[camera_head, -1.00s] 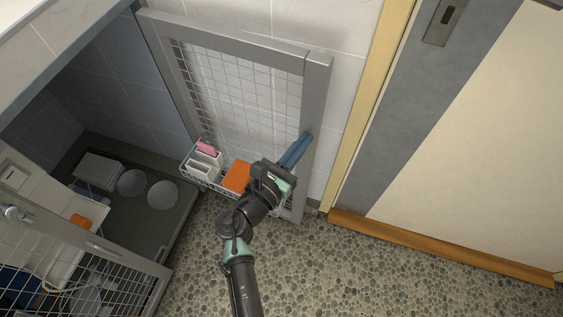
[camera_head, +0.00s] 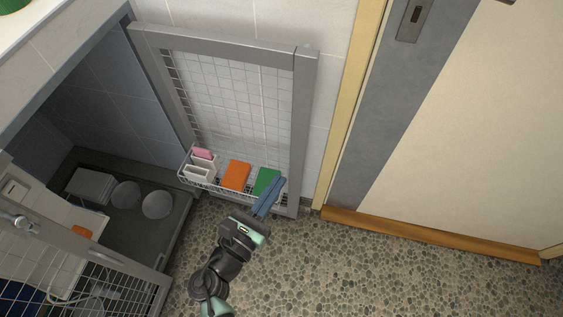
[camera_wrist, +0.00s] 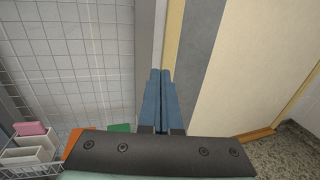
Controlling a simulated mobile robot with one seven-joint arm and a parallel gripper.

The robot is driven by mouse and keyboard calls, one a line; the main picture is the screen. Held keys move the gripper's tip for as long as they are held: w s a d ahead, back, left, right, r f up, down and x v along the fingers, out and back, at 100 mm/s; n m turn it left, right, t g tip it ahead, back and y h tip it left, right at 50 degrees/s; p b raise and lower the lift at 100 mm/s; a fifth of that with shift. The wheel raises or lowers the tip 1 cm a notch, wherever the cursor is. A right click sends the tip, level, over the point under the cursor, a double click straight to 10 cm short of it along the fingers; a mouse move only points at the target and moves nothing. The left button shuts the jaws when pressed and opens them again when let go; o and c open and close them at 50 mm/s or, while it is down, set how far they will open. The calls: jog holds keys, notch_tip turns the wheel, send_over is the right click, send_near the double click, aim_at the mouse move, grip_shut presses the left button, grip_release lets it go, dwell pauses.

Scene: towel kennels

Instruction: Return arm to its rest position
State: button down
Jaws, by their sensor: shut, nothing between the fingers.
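My gripper (camera_head: 269,197) has long blue fingers, shut with nothing between them. In the head view it is in front of the lower right part of the open mesh kennel door (camera_head: 306,120), near the wire basket (camera_head: 215,187) on that door. In the wrist view the fingers (camera_wrist: 157,98) point toward the door's frame edge and the wall. The fingers overlap the basket's right end in the head view; I cannot tell whether they touch it.
The basket holds an orange item (camera_head: 236,175), a green item (camera_head: 266,182) and a pink item (camera_head: 203,153). The open kennel at left holds two grey bowls (camera_head: 157,205). A second mesh door (camera_head: 120,263) stands lower left. Pebbled floor (camera_head: 370,275) is clear at right.

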jog(key=shift+v, duration=0.95)
jog(key=shift+s+d, duration=0.1)
jog(key=shift+d, duration=0.05)
jog(key=w+d+r+m+t+y, duration=0.1)
jog(key=w+r+m, duration=0.3)
jog(key=r+m, duration=0.5)
jog(key=w+r+m+t+y, duration=0.15)
jog(key=w+r+m, duration=0.3)
jog(key=r, duration=0.75)
jog(key=w+d+r+m+t+y, duration=0.1)
jog(key=w+r+m, duration=0.3)
jog(key=r+m, duration=0.5)
jog(key=s+a+r+m+t+y+p, duration=0.1)
jog(key=s+r+m+t+y, duration=0.3)
jog(key=r, duration=0.7)
jog(key=s+r+t+p, duration=0.1)
jog(key=s+r+t, duration=0.1)
jog(key=s+r, duration=0.75)
jog(key=s+a+r+m+t+y+p, duration=0.1)
jog(key=s+r+m+t+y, duration=0.15)
jog(key=r, duration=1.15)
notch_tip(320, 180, up, 18)
jog(key=p, duration=1.9)
jog(key=shift+w, duration=0.3)
